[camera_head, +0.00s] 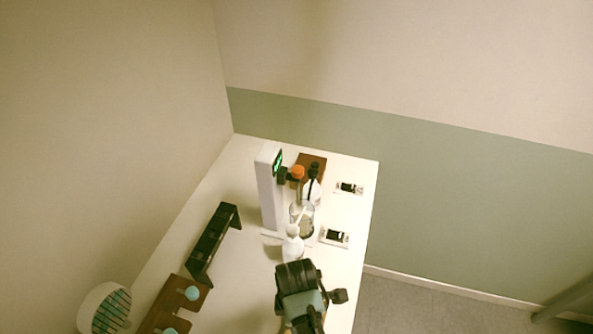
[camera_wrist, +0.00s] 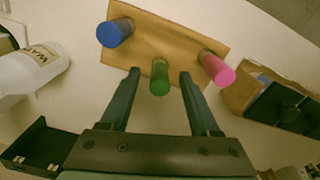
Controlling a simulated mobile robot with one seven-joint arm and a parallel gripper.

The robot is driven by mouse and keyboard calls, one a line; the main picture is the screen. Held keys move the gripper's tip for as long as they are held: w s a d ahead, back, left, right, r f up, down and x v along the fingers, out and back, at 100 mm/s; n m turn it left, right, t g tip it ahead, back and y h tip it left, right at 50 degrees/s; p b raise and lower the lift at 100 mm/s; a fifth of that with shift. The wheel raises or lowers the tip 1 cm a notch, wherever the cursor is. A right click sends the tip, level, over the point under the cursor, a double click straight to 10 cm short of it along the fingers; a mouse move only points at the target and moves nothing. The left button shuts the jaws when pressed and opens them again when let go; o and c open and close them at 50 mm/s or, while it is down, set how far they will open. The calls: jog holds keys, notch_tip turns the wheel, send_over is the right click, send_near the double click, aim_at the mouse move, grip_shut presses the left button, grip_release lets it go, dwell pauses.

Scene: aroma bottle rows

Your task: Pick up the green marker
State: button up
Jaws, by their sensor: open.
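The green marker (camera_wrist: 160,78) stands in a wooden holder (camera_wrist: 150,52), between a blue marker (camera_wrist: 115,33) on the left and a pink marker (camera_wrist: 217,69) on the right. My gripper (camera_wrist: 160,75) is open, its two fingertips on either side of the green marker in the wrist view. No contact shows, and I cannot tell how deep the fingers reach along it. In the head view my arm's end (camera_head: 298,285) is over the front of the table, and the green marker cannot be made out there.
A white wash bottle (camera_wrist: 35,68) lies left of the holder in the wrist view, with a black box (camera_wrist: 38,148) below it. A wooden box with black contents (camera_wrist: 245,92) is at right. In the head view, a white column device (camera_head: 268,190) stands on the white table (camera_head: 235,270).

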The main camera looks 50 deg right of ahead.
jog(key=shift+c, duration=0.3)
grip_shut()
